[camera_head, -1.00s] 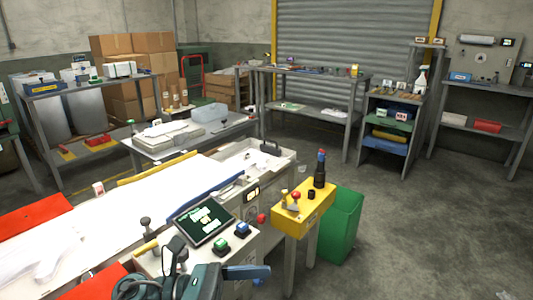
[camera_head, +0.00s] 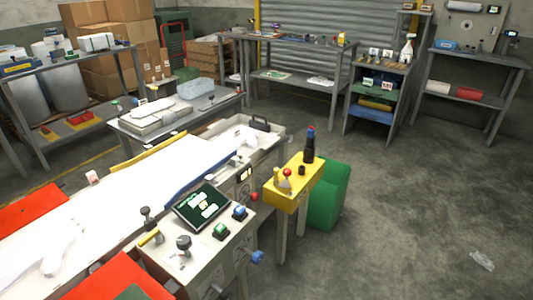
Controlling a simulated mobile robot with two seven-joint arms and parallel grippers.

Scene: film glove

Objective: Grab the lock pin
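I cannot tell for certain which item is the lock pin. A yellow stand (camera_head: 284,196) right of the machine holds a tall black upright piece with a blue and red top (camera_head: 309,146), a short black piece (camera_head: 302,170), a red ball knob (camera_head: 287,173) and a small pale metal piece (camera_head: 280,184). The console (camera_head: 205,262) to its left bears dark knobs (camera_head: 183,243) and a yellow bar (camera_head: 150,237).
A green bin (camera_head: 329,198) stands right behind the yellow stand. A tilted screen (camera_head: 201,205) and green and blue buttons sit on the console. A white film bed (camera_head: 130,190) fills the left. Shelves line the back. The floor (camera_head: 410,220) at right is mostly open, with a clear scrap (camera_head: 482,260).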

